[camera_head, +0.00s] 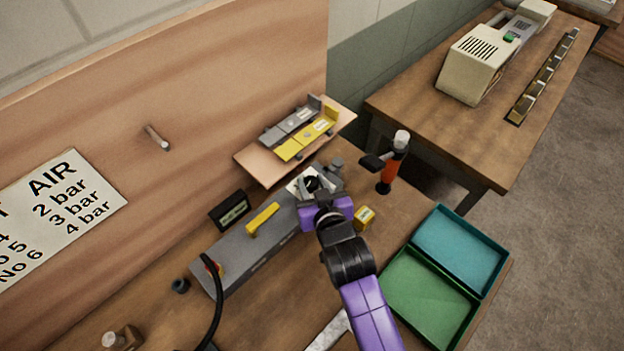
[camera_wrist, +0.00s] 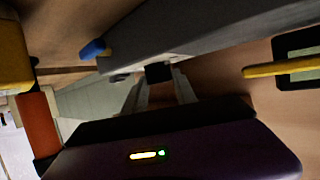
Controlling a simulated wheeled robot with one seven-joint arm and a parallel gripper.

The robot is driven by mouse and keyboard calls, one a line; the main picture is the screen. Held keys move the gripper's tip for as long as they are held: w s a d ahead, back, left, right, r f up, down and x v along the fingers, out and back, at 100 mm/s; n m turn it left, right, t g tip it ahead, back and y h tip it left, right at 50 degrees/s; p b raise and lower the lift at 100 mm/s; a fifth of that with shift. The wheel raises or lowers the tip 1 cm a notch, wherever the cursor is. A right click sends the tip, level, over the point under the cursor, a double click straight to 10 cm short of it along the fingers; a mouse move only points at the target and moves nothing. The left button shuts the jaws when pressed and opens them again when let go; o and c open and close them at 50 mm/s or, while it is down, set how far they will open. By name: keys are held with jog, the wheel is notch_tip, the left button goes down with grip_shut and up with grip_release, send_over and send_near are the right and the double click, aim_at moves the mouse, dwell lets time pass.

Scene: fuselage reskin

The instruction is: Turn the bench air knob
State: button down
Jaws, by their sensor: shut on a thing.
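The bench air knob (camera_head: 312,183) appears as a small dark knob by a pale dial plate (camera_head: 297,187), at the far right end of the long grey bench unit (camera_head: 245,258). My gripper (camera_head: 318,190) reaches it from the front and covers most of it. In the wrist view the two fingers of my gripper (camera_wrist: 160,90) close around a dark block (camera_wrist: 158,72), apparently the knob, beside the grey unit (camera_wrist: 205,42). The knob's pointer and the dial marks cannot be read. The wall sign (camera_head: 62,208) lists numbers against AIR values of 2, 3 and 4 bar.
A yellow handle (camera_head: 263,220) and a small display box (camera_head: 230,210) sit by the unit. An orange-red canister (camera_head: 390,172) and a yellow block (camera_head: 364,216) stand right of my gripper. Green (camera_head: 425,298) and teal (camera_head: 458,248) trays lie front right. A shelf (camera_head: 252,165) is behind.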

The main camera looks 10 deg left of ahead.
jog(key=c, duration=1)
grip_release()
jog(key=b+v, duration=0.1)
jog(key=v, duration=0.7)
jog(key=shift+w, duration=0.1)
